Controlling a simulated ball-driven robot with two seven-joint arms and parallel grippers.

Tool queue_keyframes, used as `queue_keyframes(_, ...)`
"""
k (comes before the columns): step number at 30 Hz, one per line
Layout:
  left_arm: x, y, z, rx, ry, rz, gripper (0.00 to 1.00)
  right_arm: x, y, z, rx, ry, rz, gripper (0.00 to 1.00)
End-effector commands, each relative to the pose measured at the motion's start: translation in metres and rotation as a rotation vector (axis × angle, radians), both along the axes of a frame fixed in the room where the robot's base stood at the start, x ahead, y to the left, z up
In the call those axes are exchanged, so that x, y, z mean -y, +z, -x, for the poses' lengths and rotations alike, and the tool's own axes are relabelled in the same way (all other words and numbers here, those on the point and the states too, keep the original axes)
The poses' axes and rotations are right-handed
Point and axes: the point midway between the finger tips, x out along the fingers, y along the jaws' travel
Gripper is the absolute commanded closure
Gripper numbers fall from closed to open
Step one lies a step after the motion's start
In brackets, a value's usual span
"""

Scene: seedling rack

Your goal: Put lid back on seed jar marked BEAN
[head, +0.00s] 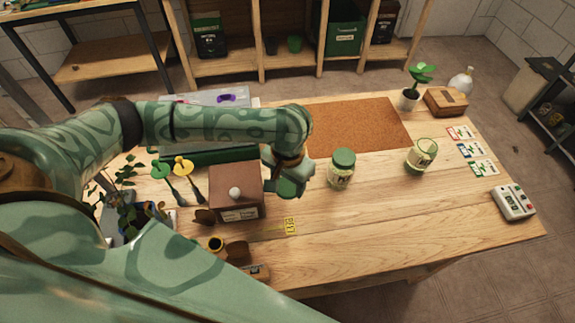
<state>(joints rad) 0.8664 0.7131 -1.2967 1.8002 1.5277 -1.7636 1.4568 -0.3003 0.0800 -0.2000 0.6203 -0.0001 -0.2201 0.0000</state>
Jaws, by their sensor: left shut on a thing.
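Two glass seed jars stand on the bench. One jar (341,176) has a dark green lid on; the other jar (421,156), further right, shows a pale open-looking top. Their labels are too small to read, so I cannot tell which is marked BEAN. My left gripper (290,187) is just right of the wooden box and left of the lidded jar, apart from both jars. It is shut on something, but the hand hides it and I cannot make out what. No loose lid shows clearly. My right gripper is not in view.
A wooden box (236,184) with a white knob stands left of my gripper. Beyond the jars lies a brown mat (360,125). Seed packets (471,151) and a white device (513,202) are at the right. The bench's front right is clear.

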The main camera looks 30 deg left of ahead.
Motion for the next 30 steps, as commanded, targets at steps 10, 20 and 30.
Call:
queue_keyframes(10, 0.021, 0.023, 0.045, 0.002, 0.000, -0.001, 0.67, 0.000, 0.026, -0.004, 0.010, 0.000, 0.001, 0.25)
queue_keyframes(20, 0.023, 0.024, 0.051, 0.001, 0.001, -0.001, 0.67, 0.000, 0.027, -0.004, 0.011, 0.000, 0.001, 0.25)
queue_keyframes(30, 0.015, 0.052, 0.037, 0.009, 0.036, 0.003, 0.67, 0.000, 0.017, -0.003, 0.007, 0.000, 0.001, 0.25)
